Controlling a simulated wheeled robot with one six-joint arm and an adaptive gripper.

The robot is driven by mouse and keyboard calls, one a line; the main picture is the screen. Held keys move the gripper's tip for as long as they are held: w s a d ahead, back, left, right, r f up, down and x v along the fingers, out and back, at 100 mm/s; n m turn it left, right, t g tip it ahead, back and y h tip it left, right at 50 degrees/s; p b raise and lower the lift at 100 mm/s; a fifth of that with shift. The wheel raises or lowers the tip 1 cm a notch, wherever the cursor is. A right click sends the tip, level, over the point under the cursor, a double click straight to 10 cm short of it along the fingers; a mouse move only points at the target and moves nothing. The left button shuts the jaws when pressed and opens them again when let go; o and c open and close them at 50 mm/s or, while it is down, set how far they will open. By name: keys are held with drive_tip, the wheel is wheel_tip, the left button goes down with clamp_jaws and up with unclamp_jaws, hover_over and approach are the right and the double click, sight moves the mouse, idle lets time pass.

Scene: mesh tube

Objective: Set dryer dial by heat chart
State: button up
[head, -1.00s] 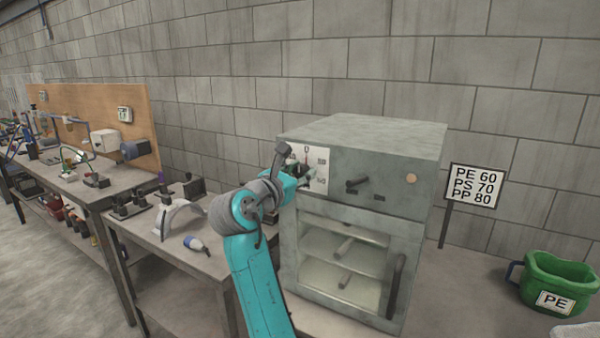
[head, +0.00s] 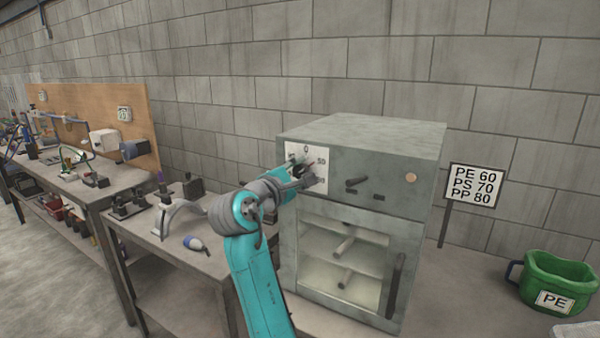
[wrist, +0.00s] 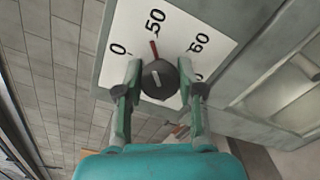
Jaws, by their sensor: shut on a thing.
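The dryer (head: 372,135) is a grey cabinet with a white dial plate (wrist: 178,20) at its upper left. The dark round dial (wrist: 158,80) has a red pointer (wrist: 154,50), which points near 50 in the wrist view. The 60 mark lies to its right and 0 to its left. My gripper (wrist: 156,88) is shut on the dial, one finger on each side. In the head view my gripper (head: 302,172) hides most of the dial. The heat chart (head: 474,186) reads PE 60, PS 70, PP 80. A green bucket (head: 560,272) carries a PE label.
The dryer's front has a dark handle (head: 357,181), a round light (head: 411,178) and a glass door (head: 342,258) with shelves behind it. A workbench (head: 175,240) with tools stands at the left. A block wall closes off the back.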

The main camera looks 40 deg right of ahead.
drive_tip(key=m, duration=0.4)
drive_tip(key=shift+f+m, duration=0.1)
drive_tip(key=shift+m, duration=0.3)
drive_tip(key=m, duration=0.5)
drive_tip(key=shift+f, duration=0.1)
drive_tip(key=m, duration=0.4)
drive_tip(key=shift+m, duration=0.4)
drive_tip(key=m, duration=0.4)
drive_tip(key=shift+f+m, duration=0.1)
drive_tip(key=shift+m, duration=0.2)
drive_tip(key=m, duration=0.4)
drive_tip(key=shift+w+m, duration=0.1)
drive_tip(key=shift+m, duration=0.2)
drive_tip(key=m, duration=0.4)
drive_tip(key=shift+a, duration=0.1)
drive_tip(key=m, duration=0.5)
drive_tip(key=shift+w, duration=0.1)
drive_tip(key=m, duration=0.5)
